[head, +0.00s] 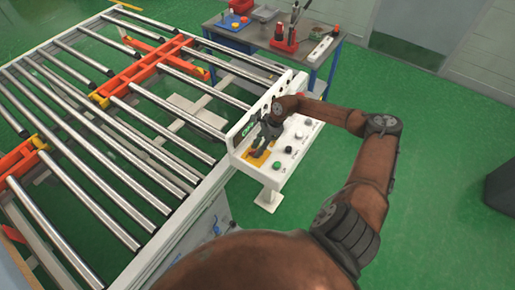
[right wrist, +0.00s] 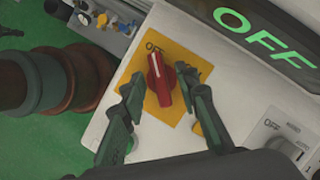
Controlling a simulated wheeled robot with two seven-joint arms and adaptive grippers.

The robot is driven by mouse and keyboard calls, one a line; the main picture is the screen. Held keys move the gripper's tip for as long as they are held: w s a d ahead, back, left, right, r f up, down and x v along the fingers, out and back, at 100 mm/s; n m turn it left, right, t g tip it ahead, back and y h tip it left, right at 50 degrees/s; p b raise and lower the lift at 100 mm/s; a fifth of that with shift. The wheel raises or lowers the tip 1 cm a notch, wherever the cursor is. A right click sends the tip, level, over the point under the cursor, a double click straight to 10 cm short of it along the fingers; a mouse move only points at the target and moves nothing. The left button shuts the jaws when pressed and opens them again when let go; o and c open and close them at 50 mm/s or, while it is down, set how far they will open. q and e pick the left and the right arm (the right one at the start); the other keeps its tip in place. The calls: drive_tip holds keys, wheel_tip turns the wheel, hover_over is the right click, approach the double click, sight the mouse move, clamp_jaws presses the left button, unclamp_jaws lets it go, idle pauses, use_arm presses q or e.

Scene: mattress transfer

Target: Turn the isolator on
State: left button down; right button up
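The isolator is a red rotary knob (right wrist: 159,82) on a yellow plate (right wrist: 148,118) marked OFF, with a second label partly hidden by a finger. The knob's white line points up toward the OFF label. A black display (right wrist: 262,32) beside it reads OFF in green. My right gripper (right wrist: 159,74) is open, with one finger on each side of the knob; I cannot tell whether they touch it. In the head view my right gripper (head: 264,139) is over the yellow plate (head: 257,159) on the white control panel (head: 266,177). My left gripper is out of view.
A grey switch (right wrist: 284,146) marked OFF is at the lower right of the wrist view. Several buttons sit on the panel right of the plate. A roller conveyor (head: 110,140) fills the left. A blue workbench (head: 268,48) with tools stands behind.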

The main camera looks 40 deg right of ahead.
drive_tip(key=shift+c, duration=0.3)
clamp_jaws()
